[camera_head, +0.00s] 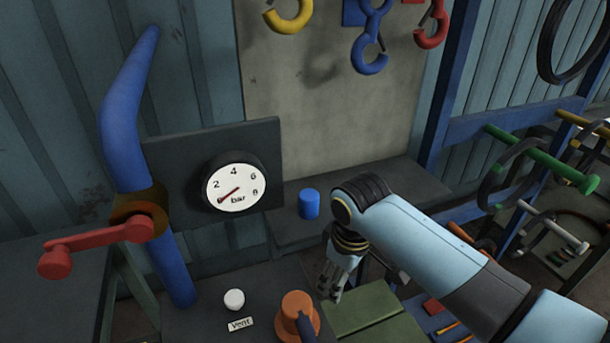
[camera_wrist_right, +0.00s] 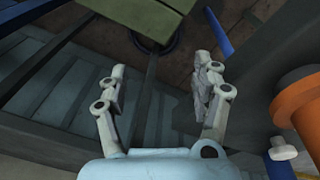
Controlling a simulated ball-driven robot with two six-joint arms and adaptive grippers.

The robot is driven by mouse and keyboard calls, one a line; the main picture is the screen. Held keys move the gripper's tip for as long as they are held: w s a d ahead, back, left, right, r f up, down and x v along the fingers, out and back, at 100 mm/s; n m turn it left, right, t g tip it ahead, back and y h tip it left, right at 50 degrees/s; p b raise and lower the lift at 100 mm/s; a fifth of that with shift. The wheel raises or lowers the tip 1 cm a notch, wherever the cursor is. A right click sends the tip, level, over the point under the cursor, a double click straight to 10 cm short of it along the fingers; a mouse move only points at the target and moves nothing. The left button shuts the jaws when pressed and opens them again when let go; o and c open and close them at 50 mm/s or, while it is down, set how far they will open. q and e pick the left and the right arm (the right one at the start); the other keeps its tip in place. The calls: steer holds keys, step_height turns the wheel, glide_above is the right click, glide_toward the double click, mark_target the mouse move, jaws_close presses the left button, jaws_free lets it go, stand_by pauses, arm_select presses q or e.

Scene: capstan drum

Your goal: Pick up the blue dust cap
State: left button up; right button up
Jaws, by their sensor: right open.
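The blue dust cap (camera_head: 309,204) is a small blue cylinder standing upright on a dark grey ledge behind the bench, right of the pressure gauge. My right gripper (camera_head: 338,290) hangs down in front of the cap and to its right, apart from it, near the green pad. In the right wrist view my right gripper (camera_wrist_right: 162,85) has its two fingers spread with nothing between them. The dust cap does not show in that view. My left gripper is in neither view.
A pressure gauge (camera_head: 236,184), a red crank (camera_head: 98,246) and a blue curved pipe (camera_head: 124,117) stand left. An orange valve (camera_head: 297,310) and white vent knob (camera_head: 234,300) are in front. A green pad (camera_head: 362,312) lies below my right gripper. Coloured hooks (camera_head: 370,55) hang above.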

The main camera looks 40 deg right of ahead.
mark_target(309, 194)
steer(key=w+r+n+p, duration=0.1)
steer(key=w+r+p, duration=0.25)
steer(key=r, duration=0.95)
steer(key=w+r, duration=0.1)
steer(key=w, duration=0.2)
steer(key=w+r+n+g, duration=0.1)
steer(key=w, duration=0.1)
steer(key=w+r+n, duration=0.1)
steer(key=w, duration=0.2)
steer(key=shift+w+d+r+y, duration=0.2)
steer(key=shift+w+d+y, duration=0.1)
steer(key=shift+d, duration=0.05)
step_height(309, 194, down, 7)
steer(key=shift+f, duration=0.1)
steer(key=shift+c, duration=0.3)
steer(key=c, duration=0.9)
